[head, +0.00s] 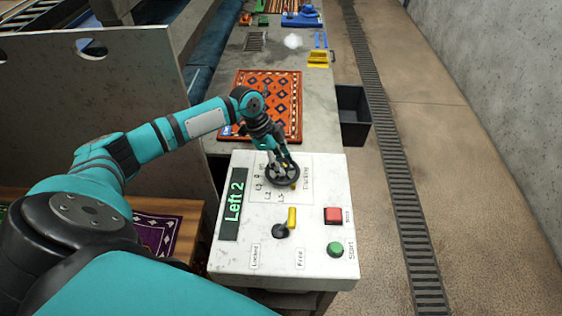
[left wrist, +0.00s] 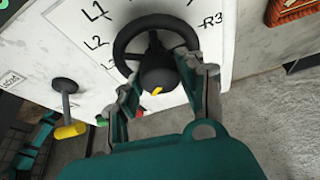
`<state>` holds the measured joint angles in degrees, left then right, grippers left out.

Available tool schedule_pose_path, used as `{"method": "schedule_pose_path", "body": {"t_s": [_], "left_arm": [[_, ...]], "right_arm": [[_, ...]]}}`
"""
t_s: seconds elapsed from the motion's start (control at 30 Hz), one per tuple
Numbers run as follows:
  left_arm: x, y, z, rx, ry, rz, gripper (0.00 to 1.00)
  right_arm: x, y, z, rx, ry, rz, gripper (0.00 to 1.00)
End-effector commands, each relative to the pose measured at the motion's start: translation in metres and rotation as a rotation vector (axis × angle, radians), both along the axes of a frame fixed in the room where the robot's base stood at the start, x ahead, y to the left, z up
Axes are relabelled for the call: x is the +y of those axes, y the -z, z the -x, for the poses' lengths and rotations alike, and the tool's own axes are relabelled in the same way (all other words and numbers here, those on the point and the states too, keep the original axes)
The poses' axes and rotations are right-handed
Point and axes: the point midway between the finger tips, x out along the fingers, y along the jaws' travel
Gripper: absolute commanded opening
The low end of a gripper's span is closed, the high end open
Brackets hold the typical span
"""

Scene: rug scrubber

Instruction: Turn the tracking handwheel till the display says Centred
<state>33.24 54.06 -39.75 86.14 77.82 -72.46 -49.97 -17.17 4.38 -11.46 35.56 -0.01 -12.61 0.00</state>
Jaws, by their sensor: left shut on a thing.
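The black tracking handwheel (head: 269,180) sits on the white control panel (head: 310,270), near its far edge. The dark display (head: 233,205) on the panel's left side reads "Left 2" in green. My left gripper (head: 285,165) reaches down over the handwheel and is shut on it. In the left wrist view, the handwheel (left wrist: 124,48) lies between the fingers of my left gripper (left wrist: 165,84), which are on either side of its raised black hub. A small orange-yellow mark shows on the hub. Marks L1, L2 and R3 show around the wheel; others are hidden. My right gripper is not in view.
A lever with a yellow grip (head: 291,217) stands on the panel, between "Locked" and "Free" labels. A red button (head: 333,215) and a green button (head: 335,249) are to its right. A patterned orange rug (head: 285,92) lies behind the panel. A black bin (head: 352,104) stands beside the table.

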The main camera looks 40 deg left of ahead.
Motion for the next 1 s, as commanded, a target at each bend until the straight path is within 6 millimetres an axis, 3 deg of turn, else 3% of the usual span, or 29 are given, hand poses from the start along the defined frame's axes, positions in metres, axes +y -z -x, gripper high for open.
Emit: {"method": "schedule_pose_path", "body": {"t_s": [0.3,0.83,0.87,1.0], "left_arm": [[-0.0001,-0.0005,-0.0015,-0.003,0.117,0.000,0.07],[0.0004,-0.0007,-0.0015,-0.004,0.137,-0.001,0.07],[0.0004,-0.0007,-0.0015,-0.004,0.137,-0.001,0.42],[0.0004,-0.0006,-0.0013,-0.003,0.137,-0.001,0.60]], "right_arm": [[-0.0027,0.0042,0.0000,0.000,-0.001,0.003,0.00],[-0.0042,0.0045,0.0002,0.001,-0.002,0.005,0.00],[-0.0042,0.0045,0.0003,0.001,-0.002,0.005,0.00],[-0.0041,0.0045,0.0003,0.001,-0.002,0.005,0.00]]}}
